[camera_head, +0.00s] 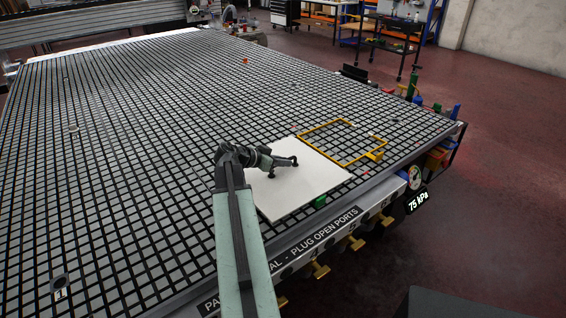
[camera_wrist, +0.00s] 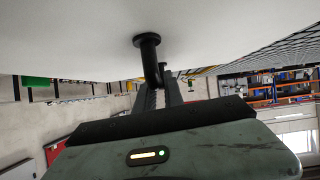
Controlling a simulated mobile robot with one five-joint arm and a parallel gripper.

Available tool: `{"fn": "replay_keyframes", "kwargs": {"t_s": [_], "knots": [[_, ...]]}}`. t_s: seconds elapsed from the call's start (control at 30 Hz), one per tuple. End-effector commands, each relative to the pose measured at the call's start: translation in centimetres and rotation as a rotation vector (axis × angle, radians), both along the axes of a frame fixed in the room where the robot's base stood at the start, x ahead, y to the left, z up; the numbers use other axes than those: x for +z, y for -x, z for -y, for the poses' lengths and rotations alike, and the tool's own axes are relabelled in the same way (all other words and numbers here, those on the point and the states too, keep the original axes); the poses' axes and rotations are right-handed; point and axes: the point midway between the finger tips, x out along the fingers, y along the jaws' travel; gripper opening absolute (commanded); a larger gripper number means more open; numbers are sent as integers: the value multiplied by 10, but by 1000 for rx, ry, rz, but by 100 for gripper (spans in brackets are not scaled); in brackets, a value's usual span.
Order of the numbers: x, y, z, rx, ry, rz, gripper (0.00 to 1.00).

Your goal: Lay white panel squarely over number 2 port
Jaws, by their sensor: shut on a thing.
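The white panel (camera_head: 312,190) is a flat square at the right front of the grid table. It also fills the top of the wrist view (camera_wrist: 70,35). My gripper (camera_head: 280,164) is over the panel's left part, shut on its black handle (camera_wrist: 148,44); the jaws largely hide the grip. Whether the panel touches the table or hangs just above it, I cannot tell. A yellow outline (camera_head: 311,131) lies on the grid just behind and right of the panel. A port marked 1 (camera_head: 61,281) is at the front left. I see no number 2.
The black-lined grid table (camera_head: 150,100) is mostly bare to the left and back. A small green block (camera_head: 320,202) is at the panel's front edge. A gauge (camera_head: 414,178) marked 75 kPa and brass valves (camera_head: 356,243) line the near edge. An orange piece (camera_head: 245,61) stands far back.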

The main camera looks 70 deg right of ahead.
Motion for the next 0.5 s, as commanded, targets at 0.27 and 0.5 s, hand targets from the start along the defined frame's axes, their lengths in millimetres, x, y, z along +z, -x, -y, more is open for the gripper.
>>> {"fn": "replay_keyframes", "kwargs": {"t_s": [0.27,0.5], "knots": [[-3,-1,0,2,2,-3,0],[-7,-1,0,2,2,-3,0]]}}
